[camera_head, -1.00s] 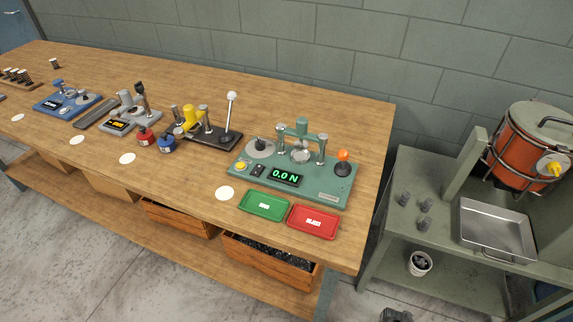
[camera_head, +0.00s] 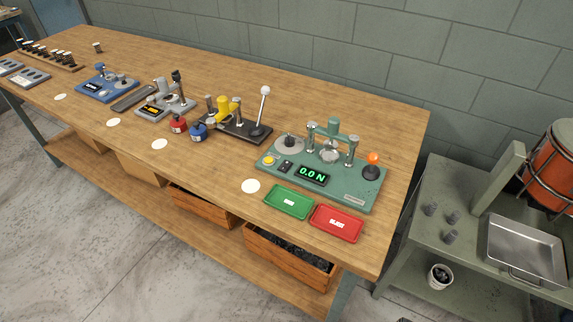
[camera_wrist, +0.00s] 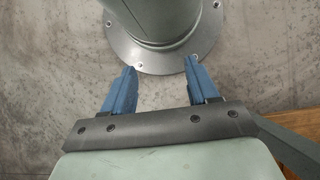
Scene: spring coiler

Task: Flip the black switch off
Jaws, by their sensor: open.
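A small black switch (camera_head: 285,167) sits on the green tester (camera_head: 320,185) in the head view, between a yellow button (camera_head: 269,160) and a display (camera_head: 312,175) that reads 0.0 N. The switch is too small to tell which way it is tipped. My gripper (camera_wrist: 162,88) shows only in the wrist view. Its two blue fingers are apart with nothing between them. They are over the concrete floor and a round bolted base plate, away from the bench. The switch is not in the wrist view.
A green tray (camera_head: 289,201) and a red tray (camera_head: 336,222) lie in front of the tester. A lever with an orange knob (camera_head: 373,158) stands at its right. Other devices line the bench to the left. A metal stand (camera_head: 440,190) is on the right.

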